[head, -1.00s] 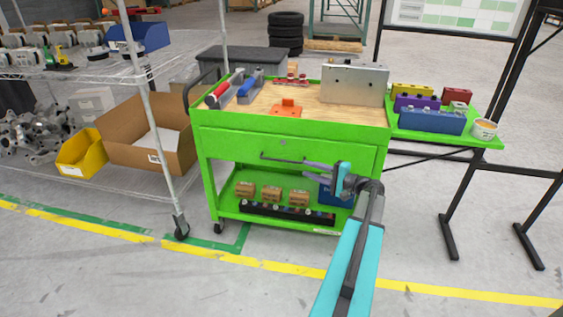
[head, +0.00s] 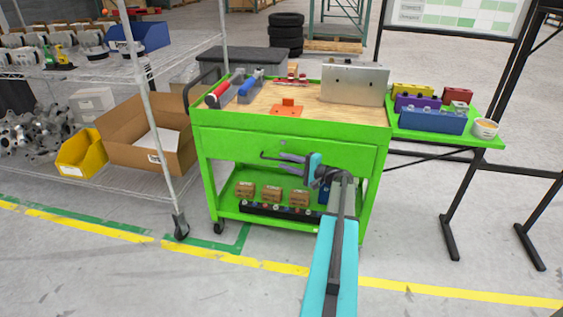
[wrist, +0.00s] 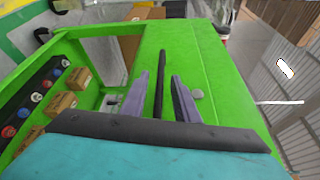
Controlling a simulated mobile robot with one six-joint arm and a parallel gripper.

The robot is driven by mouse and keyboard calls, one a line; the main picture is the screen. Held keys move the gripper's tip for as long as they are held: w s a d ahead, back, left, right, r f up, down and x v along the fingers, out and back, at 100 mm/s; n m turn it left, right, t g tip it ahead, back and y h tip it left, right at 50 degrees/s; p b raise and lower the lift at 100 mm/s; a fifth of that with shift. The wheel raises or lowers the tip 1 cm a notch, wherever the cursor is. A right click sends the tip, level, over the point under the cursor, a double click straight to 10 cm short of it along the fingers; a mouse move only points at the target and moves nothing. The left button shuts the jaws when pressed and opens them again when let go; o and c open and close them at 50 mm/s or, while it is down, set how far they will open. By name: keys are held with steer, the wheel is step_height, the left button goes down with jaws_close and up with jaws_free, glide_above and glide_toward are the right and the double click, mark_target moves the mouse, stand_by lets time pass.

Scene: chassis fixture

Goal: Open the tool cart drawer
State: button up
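The green tool cart (head: 375,200) stands ahead, and its drawer front (head: 330,149) looks flush with the body. A thin dark bar handle (head: 268,157) runs across the drawer front. My gripper (head: 284,163) is at the handle's right part in the head view. In the wrist view, my gripper (wrist: 160,88) has its two purple-grey fingers apart, with the dark handle (wrist: 162,65) showing in the gap between them. There is clear space on both sides of the bar. The right part of the handle is hidden behind the gripper in the head view.
The cart's lower shelf (head: 228,207) holds small brown boxes (head: 272,193) below my arm. Tools and a metal plate (head: 354,84) are on the cart top. A wire rack (head: 155,115) stands left; a green side tray (head: 410,134) is right. Floor before the cart is clear.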

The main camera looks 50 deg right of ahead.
steer(key=shift+w+a, duration=0.2)
steer(key=shift+w, duration=0.9)
jaws_close()
